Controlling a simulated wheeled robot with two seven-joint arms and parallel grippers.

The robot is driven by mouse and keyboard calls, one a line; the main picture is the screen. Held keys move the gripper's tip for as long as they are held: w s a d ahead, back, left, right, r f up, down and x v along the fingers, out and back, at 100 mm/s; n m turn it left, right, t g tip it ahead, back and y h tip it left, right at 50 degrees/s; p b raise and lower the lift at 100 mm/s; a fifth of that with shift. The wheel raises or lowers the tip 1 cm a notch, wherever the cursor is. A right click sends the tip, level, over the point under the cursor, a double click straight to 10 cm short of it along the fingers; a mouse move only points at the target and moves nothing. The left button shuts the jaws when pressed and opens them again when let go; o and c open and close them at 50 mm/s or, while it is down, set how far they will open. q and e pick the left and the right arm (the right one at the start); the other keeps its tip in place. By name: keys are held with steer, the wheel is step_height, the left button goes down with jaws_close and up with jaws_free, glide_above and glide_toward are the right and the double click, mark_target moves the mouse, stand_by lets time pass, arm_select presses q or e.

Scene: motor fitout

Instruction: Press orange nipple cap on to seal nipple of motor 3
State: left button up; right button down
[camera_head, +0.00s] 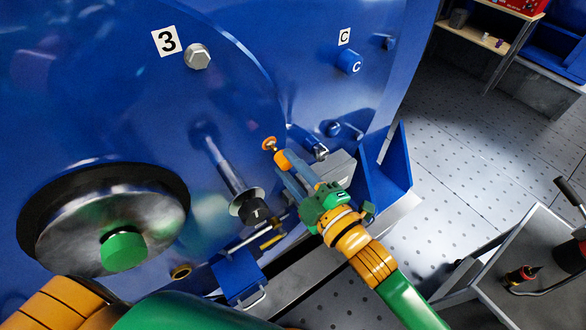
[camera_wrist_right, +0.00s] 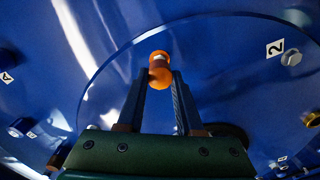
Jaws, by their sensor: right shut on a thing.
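My right gripper (camera_head: 287,167) is shut on the orange nipple cap (camera_head: 282,158) in front of the large blue motor housing. The cap sits at the fingertips, and a small orange flange with a pale centre stands out at its far end. In the right wrist view the cap (camera_wrist_right: 160,74) is between the two fingertips (camera_wrist_right: 160,80), facing the blue surface. I cannot tell whether it touches anything there. I cannot make out the seal nipple. My left gripper is not in view.
A grey disc (camera_head: 80,225) with a green hub is at left. A rod with a black end marked T (camera_head: 252,212) sticks out left of my right gripper. A blue knob C (camera_head: 349,61) is above right. A trolley (camera_head: 535,250) and shelves (camera_head: 480,35) stand at right; perforated floor lies between.

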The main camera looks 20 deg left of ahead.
mark_target(288, 166)
stand_by(0.3)
stand_by(0.4)
steer(key=shift+p, duration=0.35)
steer(key=shift+p, duration=0.35)
stand_by(0.4)
steer(key=shift+w+a, duration=0.15)
steer(key=shift+w+a, duration=0.2)
steer(key=shift+a, duration=0.05)
steer(key=shift+b+x, duration=0.4)
steer(key=shift+x, duration=0.6)
steer(key=shift+c, duration=2.4)
jaws_free()
steer(key=shift+w+a, duration=0.1)
